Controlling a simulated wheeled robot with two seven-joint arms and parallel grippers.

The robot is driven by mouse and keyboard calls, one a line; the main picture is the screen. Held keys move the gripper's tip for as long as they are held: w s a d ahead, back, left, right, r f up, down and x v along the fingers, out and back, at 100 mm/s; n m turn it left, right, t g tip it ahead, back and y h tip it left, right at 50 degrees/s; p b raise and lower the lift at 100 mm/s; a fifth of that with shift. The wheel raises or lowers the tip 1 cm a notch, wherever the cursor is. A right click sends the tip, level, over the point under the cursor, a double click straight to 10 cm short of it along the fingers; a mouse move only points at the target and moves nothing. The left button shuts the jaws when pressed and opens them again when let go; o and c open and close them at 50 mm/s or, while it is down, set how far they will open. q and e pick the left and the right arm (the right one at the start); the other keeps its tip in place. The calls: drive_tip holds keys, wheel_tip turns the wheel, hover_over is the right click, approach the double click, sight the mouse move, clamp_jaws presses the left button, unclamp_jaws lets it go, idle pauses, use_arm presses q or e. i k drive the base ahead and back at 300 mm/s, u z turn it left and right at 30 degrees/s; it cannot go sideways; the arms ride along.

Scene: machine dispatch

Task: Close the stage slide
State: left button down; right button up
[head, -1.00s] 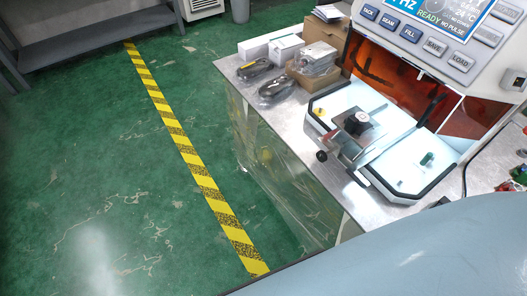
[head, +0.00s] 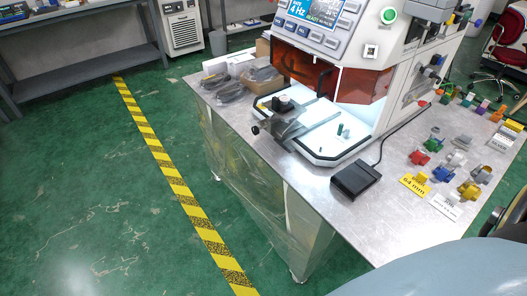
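The machine (head: 392,95) stands on a metal-topped table, with a display and buttons on its sloped front panel (head: 318,22). Its white stage slide (head: 318,142), edged in black, sticks out in front below an amber shield (head: 360,86). A grey clamp block with a dark knob (head: 283,104) sits on the left part of the slide. A small green peg (head: 340,130) stands near its right end. Neither of my grippers is in view.
A black pedal box (head: 355,178) lies on the table (head: 330,205) right of the slide, its cable running back. Several coloured fixtures and a yellow label (head: 415,185) are further right. Boxes and bagged cables (head: 228,90) lie left. Green floor (head: 80,190) with a striped line is open at left.

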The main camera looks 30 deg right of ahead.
sight(282, 132)
drive_tip(key=u, duration=0.05)
drive_tip(key=k, duration=0.1)
drive_tip(key=z, duration=1.3)
